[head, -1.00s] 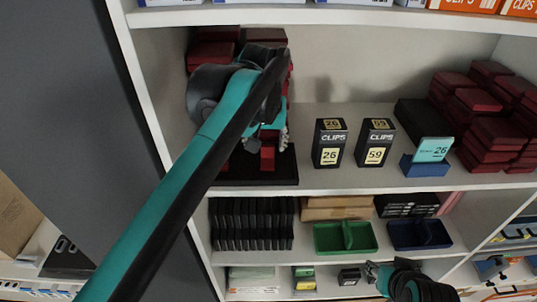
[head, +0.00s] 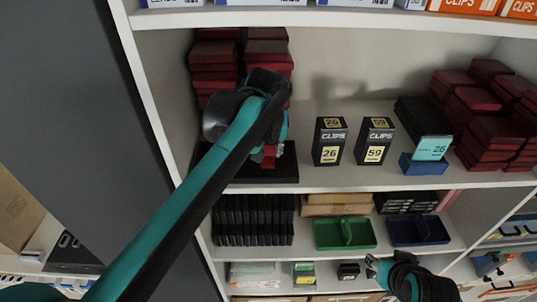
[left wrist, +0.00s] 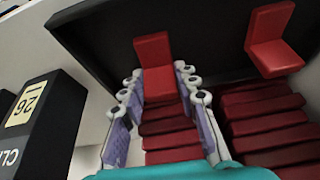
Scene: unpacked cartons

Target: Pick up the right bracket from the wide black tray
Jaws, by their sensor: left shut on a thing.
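The wide black tray (head: 262,182) lies at the front left of the upper shelf and also shows in the left wrist view (left wrist: 205,25). My left gripper (head: 268,155) is over the tray, its arm hiding much of it. In the left wrist view its fingers (left wrist: 160,95) are shut on a red L-shaped bracket (left wrist: 153,52), the one nearer the clips boxes, so the right one in the head view. I cannot tell whether it touches the tray. The other red bracket (left wrist: 272,42) stands on the tray beside it. My right gripper (head: 373,268) is low at the bottom.
Stacks of red boxes (head: 215,55) stand right behind the tray. Two black clips boxes (head: 330,142) stand to its right, then a blue holder with a card (head: 425,165). The shelf's side wall (head: 150,95) is close on the left. Green (head: 345,233) and blue trays are below.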

